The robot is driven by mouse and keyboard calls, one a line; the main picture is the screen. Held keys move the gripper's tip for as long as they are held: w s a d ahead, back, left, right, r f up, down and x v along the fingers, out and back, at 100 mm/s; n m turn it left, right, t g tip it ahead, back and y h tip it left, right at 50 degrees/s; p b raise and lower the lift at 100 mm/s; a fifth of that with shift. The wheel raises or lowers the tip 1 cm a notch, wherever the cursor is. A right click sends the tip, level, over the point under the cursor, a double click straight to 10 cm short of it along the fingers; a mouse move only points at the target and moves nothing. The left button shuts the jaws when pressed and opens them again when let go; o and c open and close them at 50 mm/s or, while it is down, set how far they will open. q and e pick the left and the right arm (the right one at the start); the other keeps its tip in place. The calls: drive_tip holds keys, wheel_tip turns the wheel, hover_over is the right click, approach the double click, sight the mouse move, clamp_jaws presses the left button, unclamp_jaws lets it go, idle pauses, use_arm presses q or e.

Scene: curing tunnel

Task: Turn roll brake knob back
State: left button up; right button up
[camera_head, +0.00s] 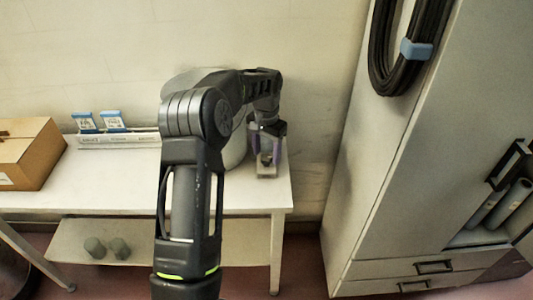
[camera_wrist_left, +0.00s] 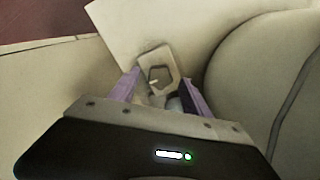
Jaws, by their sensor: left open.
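The roll brake knob, a small dark angular shape with a pale mark on a light block (camera_wrist_left: 160,72), shows between the fingers in the left wrist view. My left gripper (camera_head: 268,148) points down at the right end of the table, and its purple fingers are open on either side of the block. I cannot tell whether they touch it. In the head view the block's lower part (camera_head: 266,171) shows below the fingertips, and the knob is mostly hidden. A large pale roll (camera_wrist_left: 262,75) stands close beside the gripper. In the head view my arm covers much of it. My right gripper is out of view.
The white table (camera_head: 100,190) carries a cardboard box (camera_head: 28,153) and a rack (camera_head: 118,138) with blue-and-white cards. Two grey cylinders (camera_head: 107,247) sit on the lower shelf. A tall cabinet (camera_head: 410,170) with a hanging black cable coil (camera_head: 385,70) stands at right, past a gap.

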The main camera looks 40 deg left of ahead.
sight(266, 157)
use_arm(q)
wheel_tip(266, 157, up, 7)
drive_tip(key=shift+r+b, duration=0.1)
drive_tip(key=shift+b, duration=0.25)
drive_tip(key=shift+s+f, duration=0.1)
drive_tip(key=shift+f, duration=0.1)
